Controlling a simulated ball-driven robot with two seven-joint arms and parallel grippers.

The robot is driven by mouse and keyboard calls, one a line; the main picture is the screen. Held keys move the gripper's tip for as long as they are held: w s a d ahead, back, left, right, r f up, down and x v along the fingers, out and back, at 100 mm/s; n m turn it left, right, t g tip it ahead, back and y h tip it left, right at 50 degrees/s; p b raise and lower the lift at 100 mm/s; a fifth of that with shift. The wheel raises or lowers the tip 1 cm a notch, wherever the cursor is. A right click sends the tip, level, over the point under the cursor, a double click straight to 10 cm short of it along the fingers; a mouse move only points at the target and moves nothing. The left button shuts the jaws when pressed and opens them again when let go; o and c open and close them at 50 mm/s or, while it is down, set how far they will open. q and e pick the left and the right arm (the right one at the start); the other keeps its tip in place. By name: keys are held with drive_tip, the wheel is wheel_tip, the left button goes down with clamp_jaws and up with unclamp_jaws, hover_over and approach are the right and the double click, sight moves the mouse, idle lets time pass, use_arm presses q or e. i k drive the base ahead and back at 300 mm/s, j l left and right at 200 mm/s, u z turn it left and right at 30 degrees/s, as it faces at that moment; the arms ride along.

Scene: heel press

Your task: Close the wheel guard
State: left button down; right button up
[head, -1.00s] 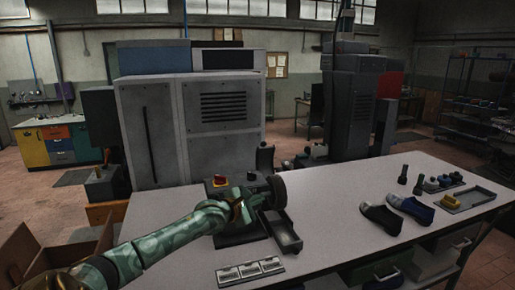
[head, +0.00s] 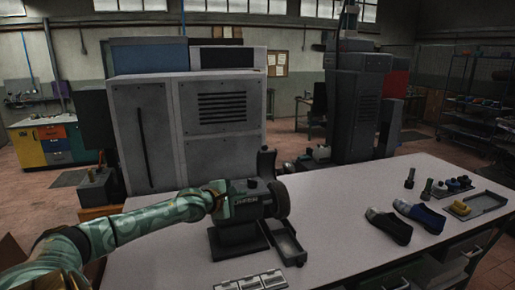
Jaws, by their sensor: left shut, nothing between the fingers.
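A dark bench grinder (head: 245,204) stands on the light worktable (head: 340,204). Its round dark wheel (head: 280,200) is at its right end. I cannot make out the guard apart from the dark parts around the wheel, nor how far it is open. My left gripper (head: 222,206) is shut and empty at the left end of the grinder, away from the wheel. Whether it touches the housing I cannot tell. It hides part of that end. My right gripper is out of view.
Dark shoes (head: 389,226) and a blue-and-dark shoe (head: 420,213) lie on the right of the table. A grey tray (head: 485,203) is beyond them. Pale labelled blocks (head: 250,283) lie at the front edge. A large grey cabinet (head: 190,130) stands behind. The table between grinder and shoes is clear.

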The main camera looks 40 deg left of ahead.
sight(266, 159)
drive_tip(key=i+j, duration=0.25)
drive_tip(key=j, duration=0.2)
drive_tip(key=i+j, duration=0.3)
drive_tip(key=j, duration=0.15)
drive_tip(key=i+j, duration=0.25)
drive_tip(key=j, duration=0.25)
